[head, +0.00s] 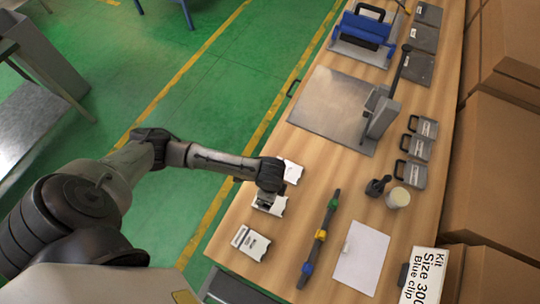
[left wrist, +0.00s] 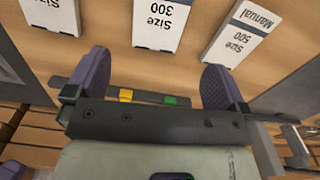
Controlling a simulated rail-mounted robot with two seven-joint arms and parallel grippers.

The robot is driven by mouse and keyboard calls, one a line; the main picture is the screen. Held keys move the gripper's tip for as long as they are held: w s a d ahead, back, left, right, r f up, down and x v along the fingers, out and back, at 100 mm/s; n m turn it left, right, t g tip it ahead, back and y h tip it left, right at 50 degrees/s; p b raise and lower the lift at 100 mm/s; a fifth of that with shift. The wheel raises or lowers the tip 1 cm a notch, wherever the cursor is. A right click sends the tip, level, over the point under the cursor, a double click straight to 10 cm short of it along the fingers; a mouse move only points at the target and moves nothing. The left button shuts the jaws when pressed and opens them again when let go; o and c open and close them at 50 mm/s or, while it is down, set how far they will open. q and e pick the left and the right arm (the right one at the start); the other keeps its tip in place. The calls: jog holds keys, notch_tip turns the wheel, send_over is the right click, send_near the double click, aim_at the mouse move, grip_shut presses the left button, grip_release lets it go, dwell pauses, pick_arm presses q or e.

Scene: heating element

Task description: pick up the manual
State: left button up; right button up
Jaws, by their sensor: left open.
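Three white manuals lie in a row on the wooden table's left side: a near one (head: 250,242), a middle one (head: 268,207) and a far one (head: 292,171). In the left wrist view, a manual marked Size 300 (left wrist: 160,22) is in the middle. One marked Size 500 Manual (left wrist: 240,32) is at right, and one partly cut off (left wrist: 50,14) is at left. My left gripper (head: 268,197) is above the middle manual and partly hides it. Its two fingers (left wrist: 155,78) are spread with nothing held between them. My right gripper is not in view.
A dark bar with coloured clips (head: 321,235) and a white sheet (head: 361,257) lie right of the manuals. A metal plate with a lever press (head: 340,108) is farther back. A kit box (head: 424,275) stands near right. Cardboard boxes (head: 497,165) line the right side.

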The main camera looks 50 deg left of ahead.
pick_arm(q)
jog(key=shift+f+b, duration=0.45)
jog(key=shift+f, duration=5.15)
jog(key=shift+c, duration=0.2)
jog(key=c, duration=0.7)
jog(key=shift+c, duration=0.2)
